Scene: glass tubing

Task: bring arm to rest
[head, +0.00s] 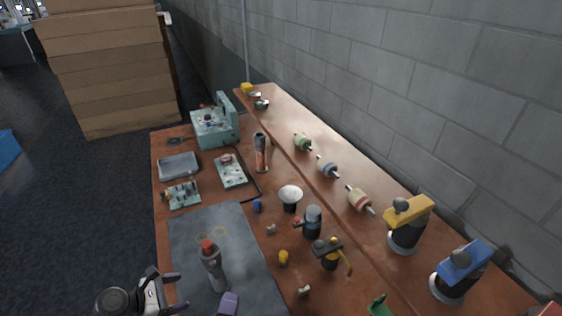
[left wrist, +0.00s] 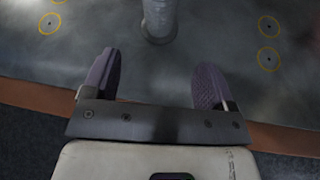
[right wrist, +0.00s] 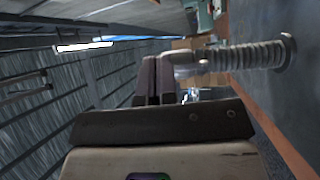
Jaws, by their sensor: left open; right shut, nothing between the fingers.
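My left gripper (head: 176,291) is at the lower left of the head view, by the left edge of the grey mat (head: 192,240). Its two ribbed fingers stand wide apart and empty in the left wrist view (left wrist: 158,82). A grey cylinder with a red top (head: 213,268) stands upright on the mat; its lower part shows beyond the open fingers in the left wrist view (left wrist: 159,20). My right gripper (head: 228,303) shows as a purple tip at the bottom of the head view. In the right wrist view its fingers (right wrist: 158,75) are together and empty, with a ribbed grey cylinder (right wrist: 240,56) beyond them.
The brown bench (head: 258,285) carries a teal machine (head: 213,128), a grey tray (head: 178,166) and several small parts. A raised shelf along the block wall holds spools (head: 360,200) and yellow and blue-topped devices (head: 404,230).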

